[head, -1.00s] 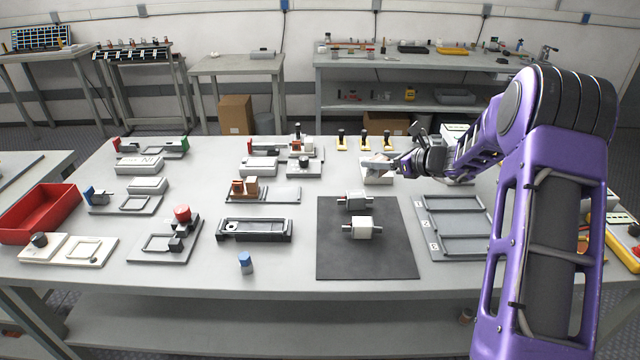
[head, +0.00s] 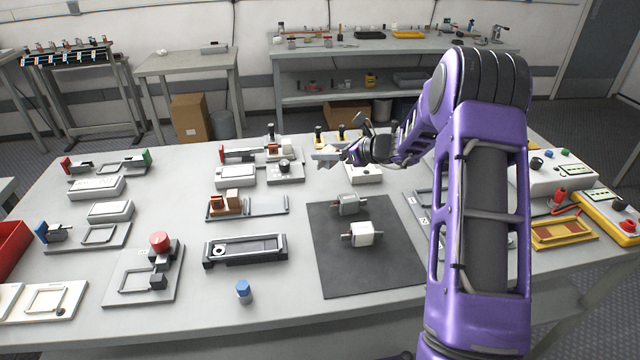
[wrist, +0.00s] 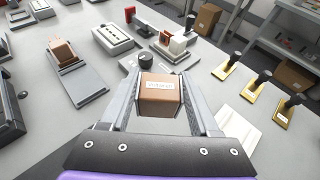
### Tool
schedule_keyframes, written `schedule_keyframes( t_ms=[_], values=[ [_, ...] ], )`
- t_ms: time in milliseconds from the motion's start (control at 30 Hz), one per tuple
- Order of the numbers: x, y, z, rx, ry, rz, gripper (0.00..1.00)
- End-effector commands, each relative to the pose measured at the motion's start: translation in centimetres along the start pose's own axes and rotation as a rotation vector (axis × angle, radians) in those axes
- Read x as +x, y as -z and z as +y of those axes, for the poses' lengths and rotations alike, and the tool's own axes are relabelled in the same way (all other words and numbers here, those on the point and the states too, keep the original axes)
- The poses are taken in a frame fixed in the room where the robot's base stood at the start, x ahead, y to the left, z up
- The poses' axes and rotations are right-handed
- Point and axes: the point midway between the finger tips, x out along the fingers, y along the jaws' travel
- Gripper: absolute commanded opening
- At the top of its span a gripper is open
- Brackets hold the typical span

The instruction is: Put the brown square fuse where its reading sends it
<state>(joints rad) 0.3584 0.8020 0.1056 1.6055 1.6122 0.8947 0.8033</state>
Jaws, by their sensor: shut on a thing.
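The brown square fuse (wrist: 160,97), a block with a pale printed label, sits between the two fingers of my gripper (wrist: 158,82) in the wrist view. My gripper is shut on it. In the head view my gripper (head: 325,157) is over the back middle of the table, left of a small white box (head: 364,174). The fuse cannot be made out clearly there. The label is too small to read.
A brown block (head: 222,201) stands on a grey fixture at centre left. A dark mat (head: 375,267) carries a grey and a white fuse. Small yellow-based posts (wrist: 264,78) stand right of my gripper. A blue-capped cylinder (head: 243,291) is near the front edge.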

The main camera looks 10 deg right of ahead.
Motion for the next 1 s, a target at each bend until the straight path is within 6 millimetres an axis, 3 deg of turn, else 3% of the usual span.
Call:
schedule_keyframes(
  t_ms=[100, 533, 933, 967, 1000],
  values=[
    [0.9, 2.2, 0.0, 0.003, -0.001, 0.0, 0.0],
    [2.8, 6.5, 0.1, 0.001, -0.002, -0.001, 0.0],
    [3.1, 7.4, 0.0, 0.0, 0.0, -0.002, 0.0],
    [3.1, 7.4, 0.0, 0.0, 0.0, -0.001, 0.64],
    [3.0, 7.3, 0.0, 0.0, 0.0, -0.001, 0.71]
  ],
)
